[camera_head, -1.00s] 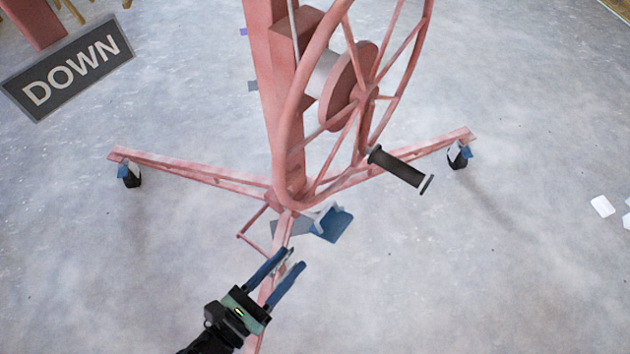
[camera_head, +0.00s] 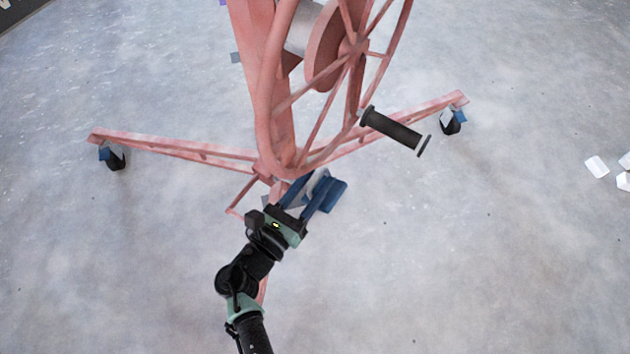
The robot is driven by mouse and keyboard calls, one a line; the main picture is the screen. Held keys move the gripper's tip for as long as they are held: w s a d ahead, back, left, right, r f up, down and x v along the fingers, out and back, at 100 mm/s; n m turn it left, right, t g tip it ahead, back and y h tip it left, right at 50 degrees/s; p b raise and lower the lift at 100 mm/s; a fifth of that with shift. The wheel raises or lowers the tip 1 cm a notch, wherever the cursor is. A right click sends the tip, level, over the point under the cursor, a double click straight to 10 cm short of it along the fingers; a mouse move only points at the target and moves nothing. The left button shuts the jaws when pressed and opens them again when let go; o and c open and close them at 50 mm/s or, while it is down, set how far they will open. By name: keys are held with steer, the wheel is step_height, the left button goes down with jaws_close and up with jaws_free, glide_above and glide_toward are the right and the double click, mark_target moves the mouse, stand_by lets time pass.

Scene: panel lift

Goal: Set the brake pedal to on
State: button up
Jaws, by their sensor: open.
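The blue brake pedal (camera_head: 334,195) sits low at the base of the pink panel lift (camera_head: 262,110), just right of the foot of its post. My gripper (camera_head: 310,186) is open, with its blue fingers pointing up and away toward the pedal. The fingers overlap the left part of the pedal in the picture, and I cannot tell whether they touch it. A grey plate beside the pedal is partly hidden behind the fingers. Nothing shows held between the fingers.
A large pink wheel (camera_head: 283,105) with a black crank handle (camera_head: 392,130) hangs above and right of my gripper. Pink legs with casters (camera_head: 453,122) spread left (camera_head: 180,147) and right. White blocks (camera_head: 597,167) lie at far right. The floor is otherwise clear.

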steer(key=shift+w+d, duration=0.1)
steer(key=shift+w, duration=0.1)
jaws_close()
steer(key=shift+a, duration=0.2)
stand_by(1.2)
